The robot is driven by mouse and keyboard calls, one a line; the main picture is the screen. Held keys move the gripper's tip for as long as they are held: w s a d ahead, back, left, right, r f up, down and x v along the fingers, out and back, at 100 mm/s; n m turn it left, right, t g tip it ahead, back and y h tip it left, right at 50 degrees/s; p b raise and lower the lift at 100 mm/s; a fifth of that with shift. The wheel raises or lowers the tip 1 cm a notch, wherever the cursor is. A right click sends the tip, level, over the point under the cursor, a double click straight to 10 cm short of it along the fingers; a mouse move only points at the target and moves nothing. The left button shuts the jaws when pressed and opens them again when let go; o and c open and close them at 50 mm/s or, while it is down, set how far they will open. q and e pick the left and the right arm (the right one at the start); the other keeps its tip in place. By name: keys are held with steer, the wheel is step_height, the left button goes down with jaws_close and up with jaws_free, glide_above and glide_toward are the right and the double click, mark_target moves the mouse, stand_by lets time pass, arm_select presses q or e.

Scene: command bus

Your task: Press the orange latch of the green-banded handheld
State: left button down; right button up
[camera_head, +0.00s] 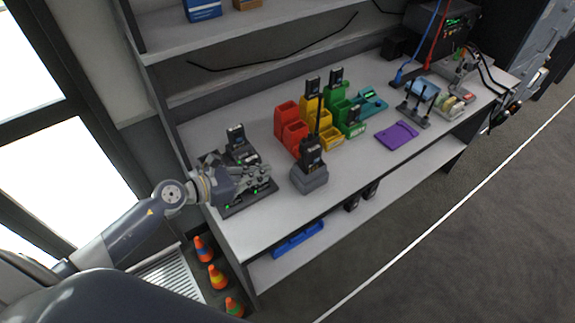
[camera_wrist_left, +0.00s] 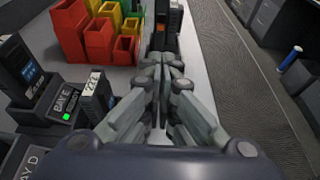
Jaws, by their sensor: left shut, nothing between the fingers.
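My left gripper (camera_head: 266,176) is shut and empty, over the front right part of the black charging rack (camera_head: 236,211); its closed fingers also show in the left wrist view (camera_wrist_left: 165,62). A black handheld (camera_head: 312,153) with a long antenna stands upright in a grey single dock (camera_head: 311,181), to the right of the fingertips and apart from them. In the left wrist view, an orange patch (camera_wrist_left: 187,36) shows on a dark device just beyond the fingertips. Another handheld (camera_head: 237,137) stands at the rack's back. No green band is clear on either handheld. My right gripper is out of view.
Red bins (camera_head: 293,133), yellow bins (camera_head: 318,113) and green bins (camera_head: 340,97) stand behind the dock, some with handhelds. A purple mat (camera_head: 397,135) lies to the right. The table front between dock and mat is clear. Cones (camera_head: 217,276) stand on the floor.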

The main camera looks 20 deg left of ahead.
arm_select(q)
steer(key=p, duration=0.2)
glide_toward(300, 158)
steer(key=w+d+f, duration=0.1)
steer(key=w+f, duration=0.1)
steer(key=w+d+f, duration=0.1)
steer(key=d, duration=0.1)
steer(key=shift+w+f, duration=0.35)
steer(key=shift+w+d+f, duration=0.2)
steer(key=shift+w+d, duration=0.15)
steer(key=shift+f, duration=0.1)
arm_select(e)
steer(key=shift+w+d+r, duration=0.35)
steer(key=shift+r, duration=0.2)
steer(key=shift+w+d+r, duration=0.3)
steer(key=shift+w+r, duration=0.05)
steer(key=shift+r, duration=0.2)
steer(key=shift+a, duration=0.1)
arm_select(q)
steer(key=shift+r+p, duration=0.95)
steer(key=shift+r, duration=0.25)
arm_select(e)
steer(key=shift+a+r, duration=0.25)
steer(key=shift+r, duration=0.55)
